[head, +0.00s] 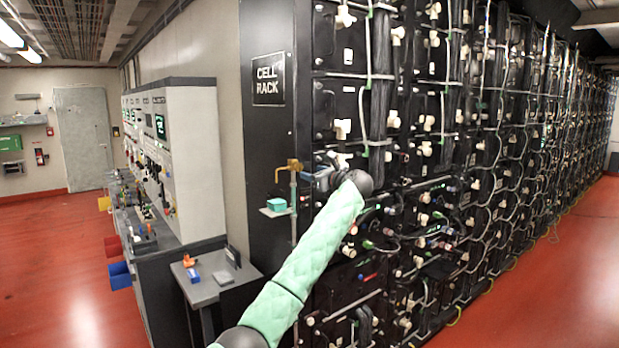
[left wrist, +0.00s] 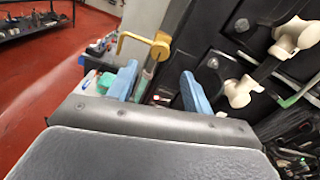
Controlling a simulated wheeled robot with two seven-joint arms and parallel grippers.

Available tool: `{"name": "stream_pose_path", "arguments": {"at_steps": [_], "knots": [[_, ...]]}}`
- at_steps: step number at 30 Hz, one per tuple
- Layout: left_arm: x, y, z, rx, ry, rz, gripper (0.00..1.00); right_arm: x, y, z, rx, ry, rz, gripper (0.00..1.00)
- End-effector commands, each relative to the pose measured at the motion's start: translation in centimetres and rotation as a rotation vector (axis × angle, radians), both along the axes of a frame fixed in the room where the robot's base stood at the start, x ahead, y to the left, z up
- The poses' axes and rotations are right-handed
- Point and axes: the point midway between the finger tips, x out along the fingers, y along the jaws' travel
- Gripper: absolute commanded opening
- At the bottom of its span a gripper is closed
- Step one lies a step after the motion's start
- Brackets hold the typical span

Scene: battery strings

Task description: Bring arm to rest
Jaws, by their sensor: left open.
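My left arm, in a pale green quilted sleeve, reaches up in the head view to the front corner of the cell rack (head: 268,130). My left gripper (head: 322,172) is small there and partly hidden behind its dark wrist. In the left wrist view its blue fingers (left wrist: 160,88) are apart, with nothing seen clamped between them. A brass bent handle (left wrist: 150,42) on an upright rod shows just beyond the fingers; the head view shows this handle (head: 290,166) just left of the gripper. I cannot tell whether they touch. My right gripper is in neither view.
A small shelf with a teal box (head: 277,204) juts out below the handle. White valve-like fittings (left wrist: 240,92) and cables cover the rack close by. A grey side table (head: 215,278) and a control console (head: 175,160) stand left. Red floor is clear farther left.

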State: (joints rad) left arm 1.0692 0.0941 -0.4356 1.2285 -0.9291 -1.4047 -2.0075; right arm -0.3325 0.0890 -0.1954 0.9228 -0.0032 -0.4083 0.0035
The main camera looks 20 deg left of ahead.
Motion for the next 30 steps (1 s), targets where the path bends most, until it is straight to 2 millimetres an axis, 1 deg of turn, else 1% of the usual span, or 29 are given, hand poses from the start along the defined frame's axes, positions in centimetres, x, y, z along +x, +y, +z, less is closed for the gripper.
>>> {"name": "stream_pose_path", "arguments": {"at_steps": [4, 13, 17, 20, 23, 26, 30], "knots": [[-0.3, -0.4, 0.0, 0.0, 0.002, 0.001, 0.5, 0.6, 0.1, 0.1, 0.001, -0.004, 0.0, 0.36], [-0.3, -0.4, 0.0, -0.003, -0.002, 0.0, 0.5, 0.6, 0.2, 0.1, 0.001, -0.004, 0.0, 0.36], [-0.3, -0.4, 0.0, -0.043, -0.055, 0.0, 0.5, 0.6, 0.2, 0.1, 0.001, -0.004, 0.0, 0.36], [-0.1, -0.5, 0.2, -0.116, -0.162, -0.014, 0.5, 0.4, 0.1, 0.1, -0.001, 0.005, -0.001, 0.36], [0.5, -1.0, 0.4, -0.227, -0.304, -0.053, 0.5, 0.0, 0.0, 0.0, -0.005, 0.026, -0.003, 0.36], [1.3, -1.8, 0.3, -0.369, -0.441, -0.11, 0.5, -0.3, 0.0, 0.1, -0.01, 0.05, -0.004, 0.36], [2.4, -3.3, 0.4, -0.604, -0.62, -0.199, 0.5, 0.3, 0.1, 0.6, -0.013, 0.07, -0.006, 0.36]]}}
